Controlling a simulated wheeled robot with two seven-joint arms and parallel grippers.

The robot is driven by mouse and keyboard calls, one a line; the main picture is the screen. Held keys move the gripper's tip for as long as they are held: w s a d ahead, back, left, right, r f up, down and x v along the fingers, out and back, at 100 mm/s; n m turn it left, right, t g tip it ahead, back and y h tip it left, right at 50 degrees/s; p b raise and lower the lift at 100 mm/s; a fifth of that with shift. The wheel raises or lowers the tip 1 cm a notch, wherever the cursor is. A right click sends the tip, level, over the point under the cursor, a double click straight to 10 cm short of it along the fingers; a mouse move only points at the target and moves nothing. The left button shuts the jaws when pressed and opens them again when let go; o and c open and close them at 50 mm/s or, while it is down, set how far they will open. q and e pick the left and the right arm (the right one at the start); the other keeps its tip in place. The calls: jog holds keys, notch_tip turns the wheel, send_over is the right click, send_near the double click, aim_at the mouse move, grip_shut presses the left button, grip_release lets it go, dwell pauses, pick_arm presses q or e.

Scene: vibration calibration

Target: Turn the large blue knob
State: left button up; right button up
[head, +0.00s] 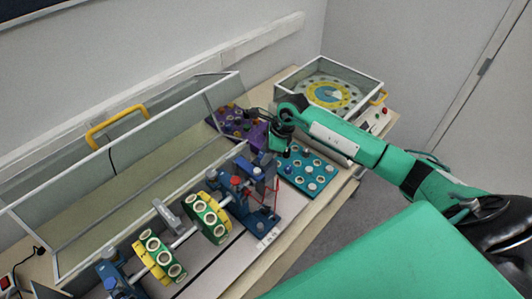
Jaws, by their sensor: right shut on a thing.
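My right gripper (279,147), dark at the end of my green arm, is at the right end of the rotor rig, above the blue bearing stand (262,186). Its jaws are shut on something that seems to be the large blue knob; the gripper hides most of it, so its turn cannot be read. A red knob (235,181) sits on the same stand, to the left of the gripper. My left gripper is not in view.
A teal panel (314,167) with round parts lies right of the gripper. A purple panel (236,124) lies behind it. Green and yellow rotor discs (207,217) sit on the shaft. A clear cover with a yellow handle (116,123) stands open behind. A glass-sided box (348,104) stands at the back right.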

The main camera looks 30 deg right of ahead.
jog(key=m+t+h+b, duration=0.1)
jog(key=m+b, duration=0.2)
jog(key=m+t+h+b, duration=0.1)
jog(key=m+b, duration=0.3)
jog(key=shift+s+a+f, duration=0.1)
jog(key=shift+a+f, duration=0.05)
jog(key=shift+f, duration=0.05)
jog(key=shift+a+r+m+h+b, duration=0.15)
jog(key=shift+m+h+b, duration=0.2)
jog(key=shift+m+b, duration=0.65)
jog(key=shift+d+r+m+h+b, duration=0.1)
jog(key=shift+m+h+b, duration=0.25)
jog(key=shift+m+b, duration=0.65)
jog(key=o, duration=1)
jog(key=shift+c, duration=0.2)
jog(key=shift+s+r, duration=0.1)
